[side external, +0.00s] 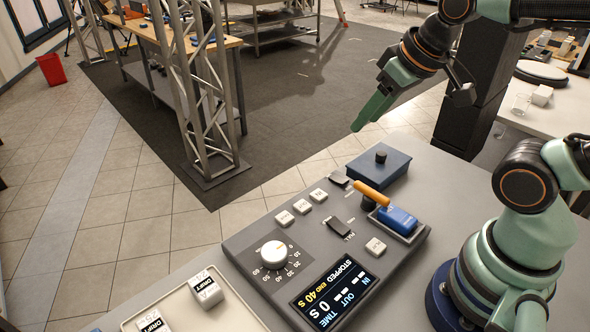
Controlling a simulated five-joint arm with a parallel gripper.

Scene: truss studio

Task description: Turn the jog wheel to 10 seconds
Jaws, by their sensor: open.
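The jog wheel is probably the white round knob (273,254) on the left part of the grey control panel (237,241). Printed numbers run around its right and lower sides; where its mark points is too small to tell. The panel's display (336,293) reads STOPPED, END 40 S, IN, OUT and TIME 0 S. My gripper (413,110) is open and empty, in the air above and beyond the panel's far right end. It is well apart from the knob and touches nothing.
Several small buttons and switches lie between. A tray (190,299) with white blocks marked DRIFT lies at lower left.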

